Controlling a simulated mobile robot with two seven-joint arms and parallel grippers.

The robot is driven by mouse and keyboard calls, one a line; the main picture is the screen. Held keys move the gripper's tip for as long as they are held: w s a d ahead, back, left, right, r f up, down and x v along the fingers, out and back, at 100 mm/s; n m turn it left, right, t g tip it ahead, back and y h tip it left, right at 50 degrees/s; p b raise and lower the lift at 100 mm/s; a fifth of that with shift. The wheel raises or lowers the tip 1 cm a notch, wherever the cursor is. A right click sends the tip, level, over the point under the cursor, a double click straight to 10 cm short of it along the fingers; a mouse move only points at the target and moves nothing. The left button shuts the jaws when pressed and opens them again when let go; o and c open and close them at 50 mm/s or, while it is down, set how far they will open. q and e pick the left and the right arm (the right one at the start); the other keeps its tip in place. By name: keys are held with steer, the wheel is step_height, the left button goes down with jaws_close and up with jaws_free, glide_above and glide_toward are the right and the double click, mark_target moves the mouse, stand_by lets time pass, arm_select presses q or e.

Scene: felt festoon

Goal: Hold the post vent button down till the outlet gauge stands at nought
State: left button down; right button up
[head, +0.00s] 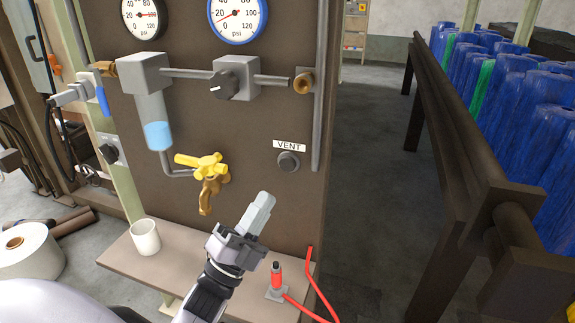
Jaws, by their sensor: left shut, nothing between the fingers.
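The vent button (288,161) is a dark round knob in a grey collar on the brown panel, under a white VENT label (289,145). My left gripper (266,196) is shut and empty, with its fingertips below and a little left of the button, apart from it in the picture. A blue-rimmed gauge (238,16) is cut off at the top edge; its red needle points to the lower left, near the low end. A black-rimmed gauge (144,15) stands left of it, with its needle toward 100. I cannot read which is the outlet gauge. My right gripper is out of view.
A yellow-handled tap (203,165) juts from the panel, left of my gripper. A regulator knob (224,86) sits above. A dark rail (435,115) stands at right beyond open floor.

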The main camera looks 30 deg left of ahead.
arm_select(q)
steer(key=b, duration=0.3)
glide_toward(291, 160)
step_height(291, 160, up, 4)
steer(key=w+d, duration=0.1)
steer(key=w, duration=0.1)
steer(key=shift+w+h, duration=0.3)
steer(key=shift+w, duration=0.15)
steer(key=shift+w, duration=0.1)
stand_by(1.4)
steer(key=shift+w, duration=0.3)
steer(key=shift+w+a+b, duration=0.15)
steer(key=shift+w+b, duration=0.35)
stand_by(4.2)
